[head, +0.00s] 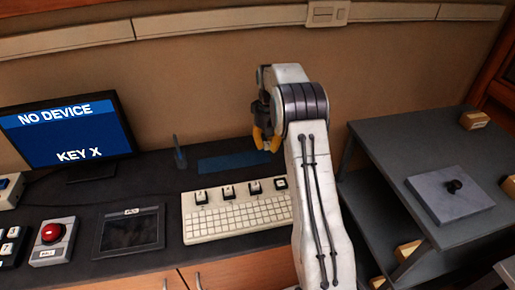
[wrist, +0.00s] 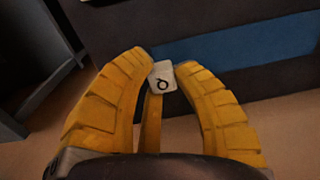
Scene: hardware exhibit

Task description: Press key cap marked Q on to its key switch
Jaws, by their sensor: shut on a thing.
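My gripper (wrist: 164,75) has yellow ribbed fingers and is shut on a white key cap marked Q (wrist: 162,84), held between the fingertips. In the head view my gripper (head: 264,143) hangs over the back of the dark desk, behind the right part of the keyboard; the cap is not clear there. The cream keyboard (head: 238,220) lies on the desk with small white keys. Along its back edge stand several larger black-and-white pieces, one at the left (head: 200,196) and one at the right (head: 281,183). Which of these is the switch for Q is too small to tell.
A monitor (head: 70,138) reads NO DEVICE, KEY X. A dark tablet (head: 129,231) and a red button box (head: 52,240) lie left of the keyboard. A flat blue strip (head: 225,163) lies behind it. A grey shelf unit (head: 392,150) stands at the right.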

